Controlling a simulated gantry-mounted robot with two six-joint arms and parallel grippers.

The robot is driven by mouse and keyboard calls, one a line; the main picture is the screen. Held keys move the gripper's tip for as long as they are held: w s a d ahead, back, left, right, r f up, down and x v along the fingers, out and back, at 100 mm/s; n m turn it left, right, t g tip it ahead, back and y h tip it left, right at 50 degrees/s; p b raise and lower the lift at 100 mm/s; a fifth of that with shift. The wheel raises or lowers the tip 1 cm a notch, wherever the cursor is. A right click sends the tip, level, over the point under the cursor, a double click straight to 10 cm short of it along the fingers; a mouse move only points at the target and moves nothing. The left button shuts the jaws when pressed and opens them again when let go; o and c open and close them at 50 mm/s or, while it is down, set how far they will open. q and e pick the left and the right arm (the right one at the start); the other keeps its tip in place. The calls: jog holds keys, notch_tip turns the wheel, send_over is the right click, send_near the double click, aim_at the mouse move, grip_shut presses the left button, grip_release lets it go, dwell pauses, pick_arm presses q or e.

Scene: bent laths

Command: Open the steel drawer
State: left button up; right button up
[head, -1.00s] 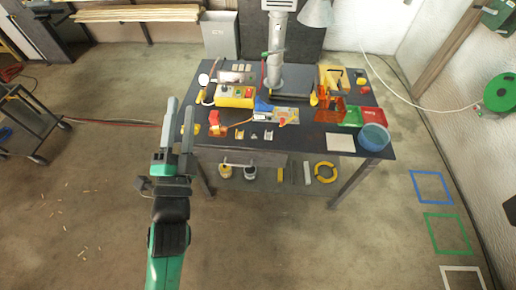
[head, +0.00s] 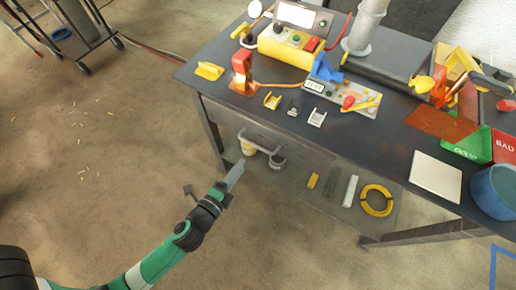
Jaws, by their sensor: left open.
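The steel drawer (head: 300,152) sits under the front edge of the dark workbench and looks shut, its grey front facing me. Its pale bar handle (head: 257,141) stands out from the front, towards the left. My left gripper (head: 232,180) is in front of and below the handle, apart from it in the picture, with nothing seen between its jaws. Its fingers are seen nearly edge-on, pointing up towards the bench. It is open. My right gripper is not in view.
The bench top (head: 385,148) holds a yellow control box (head: 288,55), a white square plate (head: 436,175) and a blue tub (head: 495,190). A lower shelf holds a yellow ring (head: 376,200) and small containers.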

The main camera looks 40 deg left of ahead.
aim_at(257, 146)
pick_arm(q)
jog(key=b+x, duration=0.1)
jog(key=x, duration=1)
jog(key=shift+w+a+r, duration=0.1)
jog(key=shift+w, duration=0.15)
grip_shut()
dwell(0.8)
